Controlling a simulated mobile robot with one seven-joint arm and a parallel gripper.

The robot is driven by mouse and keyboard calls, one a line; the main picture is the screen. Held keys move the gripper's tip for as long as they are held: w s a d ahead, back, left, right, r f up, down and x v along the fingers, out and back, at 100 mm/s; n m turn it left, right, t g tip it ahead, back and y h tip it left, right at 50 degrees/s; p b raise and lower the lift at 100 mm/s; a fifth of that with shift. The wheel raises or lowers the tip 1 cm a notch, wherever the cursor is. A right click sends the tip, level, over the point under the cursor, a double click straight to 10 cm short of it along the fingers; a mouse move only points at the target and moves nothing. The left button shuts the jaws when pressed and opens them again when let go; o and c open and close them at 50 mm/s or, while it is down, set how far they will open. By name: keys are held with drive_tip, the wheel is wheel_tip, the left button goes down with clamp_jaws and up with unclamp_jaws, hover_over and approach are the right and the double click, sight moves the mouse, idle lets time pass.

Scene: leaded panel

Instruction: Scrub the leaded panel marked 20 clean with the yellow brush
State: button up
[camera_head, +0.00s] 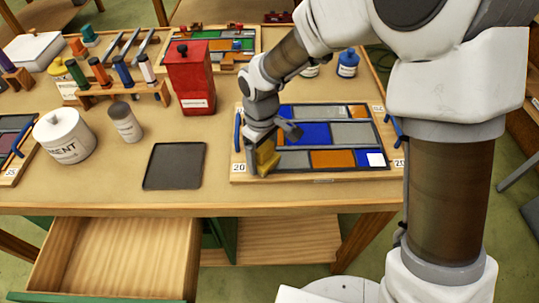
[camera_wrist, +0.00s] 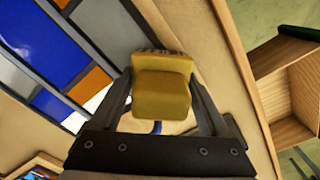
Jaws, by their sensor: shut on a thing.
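The leaded panel marked 20 (camera_head: 350,133) lies on a wooden board on the table, with blue, grey, orange and white panes between dark lead lines. Its panes also show at the left of the wrist view (camera_wrist: 63,50). My gripper (camera_head: 268,150) is shut on the yellow brush (camera_head: 267,161) at the panel's near left corner, close to the left 20 label (camera_head: 238,168). In the wrist view the brush (camera_wrist: 162,85) sits between both fingers, with its bristle end away from me. I cannot tell whether the bristles touch the panel. My arm hides part of the panel's left side.
A dark square tray (camera_head: 174,166) lies left of the panel board. A drawer (camera_head: 120,255) stands open below the table front.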

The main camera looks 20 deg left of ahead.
drive_tip(key=shift+a, duration=0.1)
drive_tip(key=shift+w+a+p, duration=0.15)
drive_tip(key=shift+w+a, duration=0.05)
drive_tip(key=shift+w, duration=0.55)
drive_tip(key=shift+w+a+p, duration=0.15)
drive_tip(key=shift+w+a, duration=0.05)
drive_tip(key=shift+w, duration=0.5)
drive_tip(key=shift+w+a, duration=0.25)
drive_tip(key=shift+w, duration=0.5)
drive_tip(key=shift+w+a, duration=0.25)
drive_tip(key=shift+w, duration=0.45)
drive_tip(key=shift+p, duration=0.3)
drive_tip(key=shift+w+a+p, duration=0.15)
drive_tip(key=shift+w+a, duration=0.1)
drive_tip(key=shift+w, duration=0.45)
drive_tip(key=shift+w+a+p, duration=0.15)
drive_tip(key=shift+w+a, duration=0.05)
drive_tip(key=shift+w, duration=0.5)
drive_tip(key=shift+w+a+p, duration=0.2)
drive_tip(key=shift+w+a, duration=0.05)
drive_tip(key=shift+w, duration=0.5)
drive_tip(key=shift+w+a+p, duration=0.15)
drive_tip(key=shift+w+a, duration=0.1)
drive_tip(key=shift+w, duration=0.5)
